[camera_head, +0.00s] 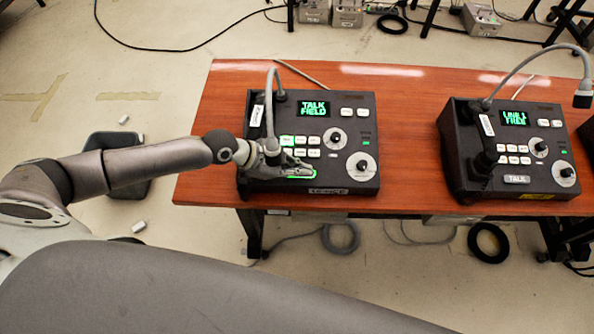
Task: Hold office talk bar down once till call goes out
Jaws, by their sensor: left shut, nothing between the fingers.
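The left paging console (364,184) is a dark box on the orange-brown table (408,150). Its screen (314,108) shows green letters that look like "TALK FIELD". A bar with a green lit outline (301,177) lies at its lower left, partly hidden by my gripper. My left gripper (308,169) is shut and empty, with its fingertips at this bar; whether they touch or press it I cannot tell. A label (328,191) on the console's front edge is too blurred to read surely. My right gripper is not in view.
A second console (512,181) stands to the right with a green screen, a gooseneck microphone (535,58) and a "TALK" label. Another dark box edge shows at far right. The table between the consoles is clear. A dark bin (113,150) stands on the floor at left.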

